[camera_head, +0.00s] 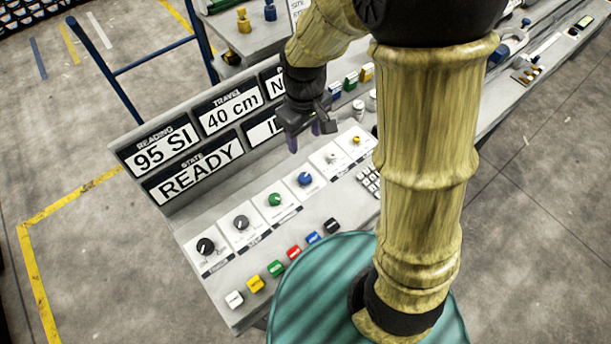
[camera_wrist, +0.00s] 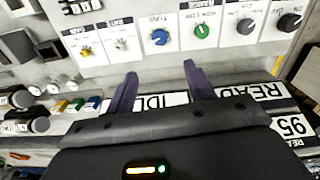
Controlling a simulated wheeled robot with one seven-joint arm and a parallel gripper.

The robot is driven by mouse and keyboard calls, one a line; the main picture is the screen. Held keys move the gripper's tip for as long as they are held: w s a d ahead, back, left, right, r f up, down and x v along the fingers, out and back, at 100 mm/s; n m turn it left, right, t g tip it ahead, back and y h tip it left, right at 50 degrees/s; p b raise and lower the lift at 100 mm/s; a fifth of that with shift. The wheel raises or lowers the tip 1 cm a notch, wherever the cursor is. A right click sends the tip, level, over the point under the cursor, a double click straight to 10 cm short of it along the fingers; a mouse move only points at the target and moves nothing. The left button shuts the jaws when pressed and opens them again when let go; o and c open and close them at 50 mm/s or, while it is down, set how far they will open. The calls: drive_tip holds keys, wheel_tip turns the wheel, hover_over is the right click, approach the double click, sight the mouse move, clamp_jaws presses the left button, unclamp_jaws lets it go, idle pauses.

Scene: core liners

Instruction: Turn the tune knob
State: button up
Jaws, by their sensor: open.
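The blue knob (camera_head: 305,179) sits on a white plate in a row of knobs on the grey console. In the wrist view the blue knob (camera_wrist: 159,37) lies ahead of the fingertips, roughly between their lines; its small label seems to read TUNE. My gripper (camera_head: 303,143) is above the console, behind the blue knob and close to the display panel. In the wrist view my gripper (camera_wrist: 158,72) has its two purple fingers apart with nothing between them. It does not touch the knob.
The green knob (camera_head: 275,199) and white knob (camera_head: 331,157) flank the blue one. Coloured buttons (camera_head: 276,268) line the front edge. The upright display panel (camera_head: 200,150) stands behind the knobs. My arm hides the console's right part. Open floor lies left.

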sight(305, 177)
wheel_tip(305, 177, down, 17)
drive_tip(key=shift+f+p, duration=0.15)
drive_tip(key=shift+p, duration=0.2)
idle(0.7)
drive_tip(key=c, duration=1)
